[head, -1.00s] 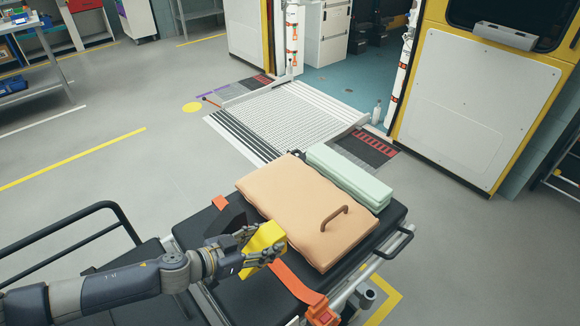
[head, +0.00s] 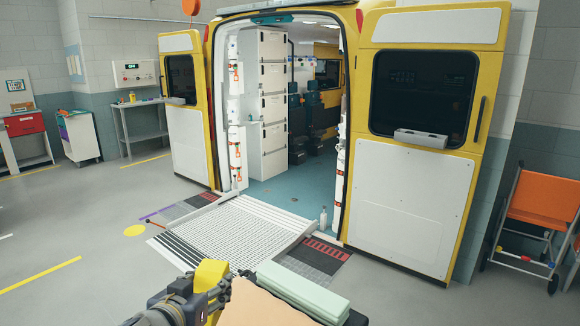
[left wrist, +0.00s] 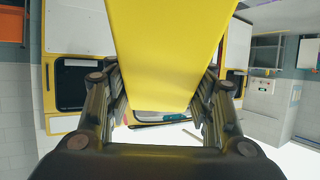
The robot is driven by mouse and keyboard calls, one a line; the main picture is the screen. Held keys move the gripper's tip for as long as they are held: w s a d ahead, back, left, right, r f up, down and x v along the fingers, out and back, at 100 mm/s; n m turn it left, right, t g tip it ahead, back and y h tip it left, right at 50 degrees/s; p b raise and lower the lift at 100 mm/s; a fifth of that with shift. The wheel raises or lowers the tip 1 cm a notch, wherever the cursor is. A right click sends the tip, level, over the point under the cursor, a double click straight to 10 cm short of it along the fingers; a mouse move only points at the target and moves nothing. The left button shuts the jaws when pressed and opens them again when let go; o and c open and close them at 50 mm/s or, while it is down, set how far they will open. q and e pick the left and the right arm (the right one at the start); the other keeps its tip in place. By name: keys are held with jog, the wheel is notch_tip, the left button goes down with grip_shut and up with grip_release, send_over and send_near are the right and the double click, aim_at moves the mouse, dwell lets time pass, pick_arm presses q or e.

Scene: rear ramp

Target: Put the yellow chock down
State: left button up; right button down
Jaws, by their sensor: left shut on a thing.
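The yellow chock (head: 210,274) is held in my left gripper (head: 216,292), in the lower middle of the head view. In the left wrist view the chock (left wrist: 165,50) fills the space between the fingers, and the gripper (left wrist: 165,95) is shut on it. In the head view the chock is in front of the near end of the ramp in the picture, beside the tan pad. What is beneath the chock is hidden. My right gripper is in neither view.
The tan pad (head: 262,306) and a pale green folded pad (head: 300,290) lie at the bottom. A white slatted ramp (head: 235,230) leads to the open yellow ambulance (head: 420,215). An orange folding chair (head: 540,200) is at right. Floor at left is clear.

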pick_arm(q)
jog(key=shift+n+y, duration=0.5)
jog(key=shift+y, duration=0.2)
jog(key=r, duration=0.1)
jog(key=s+r, duration=0.1)
jog(key=r, duration=0.1)
jog(key=s+r, duration=0.1)
jog(key=shift+a+r, duration=0.35)
jog(key=s+a+r+y, duration=0.1)
jog(key=s+r, duration=0.2)
jog(key=s, duration=0.2)
jog(key=shift+a+n, duration=0.3)
jog(key=shift+n, duration=0.1)
jog(key=shift+w+r, duration=0.1)
jog(key=shift+d, duration=0.1)
